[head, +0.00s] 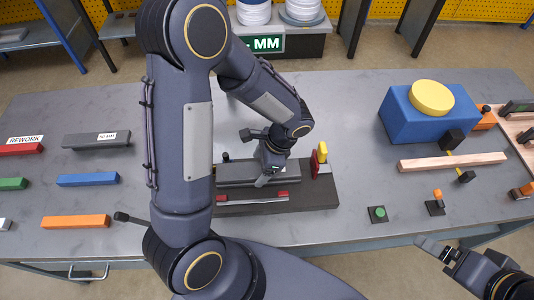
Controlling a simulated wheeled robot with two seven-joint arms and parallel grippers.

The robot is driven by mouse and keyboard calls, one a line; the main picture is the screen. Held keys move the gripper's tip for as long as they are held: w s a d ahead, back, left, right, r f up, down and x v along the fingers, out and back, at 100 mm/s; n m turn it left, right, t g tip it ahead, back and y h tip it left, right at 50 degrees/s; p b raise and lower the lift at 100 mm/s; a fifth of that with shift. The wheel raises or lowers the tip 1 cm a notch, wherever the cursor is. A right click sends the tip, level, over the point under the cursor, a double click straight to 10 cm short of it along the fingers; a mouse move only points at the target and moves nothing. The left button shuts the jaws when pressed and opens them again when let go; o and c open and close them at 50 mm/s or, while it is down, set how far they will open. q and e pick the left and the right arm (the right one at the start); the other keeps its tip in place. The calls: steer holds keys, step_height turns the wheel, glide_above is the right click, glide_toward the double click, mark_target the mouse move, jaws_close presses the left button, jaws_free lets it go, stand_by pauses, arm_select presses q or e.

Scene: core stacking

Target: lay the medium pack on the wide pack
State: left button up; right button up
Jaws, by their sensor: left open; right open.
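A long dark grey pack (314,172) lies in a dark fixture (318,196) at the middle of the table, partly hidden by my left arm. Another dark grey pack (85,141) lies at the left with a white size label (108,137). I cannot tell by name which is the wide and which the medium pack. My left gripper (268,178) is open over the pack in the fixture; whether its fingers touch the pack is unclear. My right gripper (435,248) is open and empty off the table's front right edge.
Red (20,149), green (12,184), blue (88,179) and orange (75,222) bars lie at the left. A blue block (410,120) with a yellow disc (432,97) and a pale wooden bar (450,162) are at the right. A red-and-yellow post (321,152) stands at the fixture.

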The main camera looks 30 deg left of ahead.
arm_select(q)
steer(key=v, duration=1.1)
steer(key=s+a+r+n+t+h, duration=0.1)
steer(key=s+r+n+t+h, duration=0.2)
steer(key=s+n, duration=0.3)
steer(key=s+a+r+n+t+h, duration=0.1)
steer(key=s+r+n+t+h, duration=0.3)
steer(key=s+n, duration=0.3)
steer(key=shift+s+a+n+t+h+b, duration=0.3)
steer(key=shift+s+a+t+h+b, duration=0.1)
steer(key=shift+s+t, duration=0.1)
steer(key=shift+c, duration=0.4)
